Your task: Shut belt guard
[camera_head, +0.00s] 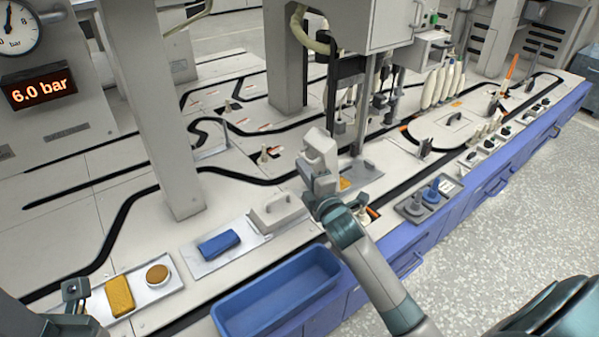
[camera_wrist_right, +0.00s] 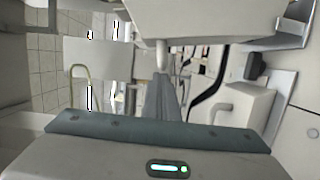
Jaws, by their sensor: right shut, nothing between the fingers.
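A light grey cover with a raised handle (camera_head: 278,212), which looks like the belt guard, sits on the bench left of my right gripper. A similar grey part with a handle shows at the right of the right wrist view (camera_wrist_right: 232,112). I cannot tell its hinge or how far it stands open. My right gripper (camera_head: 318,140) is above the bench, right of and beyond the cover, apart from it. Its fingers (camera_wrist_right: 162,95) are shut and empty. Part of my left gripper (camera_head: 75,290) shows at the lower left; its fingers cannot be made out.
A blue bin (camera_head: 278,290) stands at the bench's front edge. A blue cloth (camera_head: 218,245), a yellow sponge (camera_head: 119,296) and a round brown-topped tin (camera_head: 157,274) lie to the left. A grey column (camera_head: 165,110) rises behind them. A grey tray with knobs (camera_head: 412,210) is to the right.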

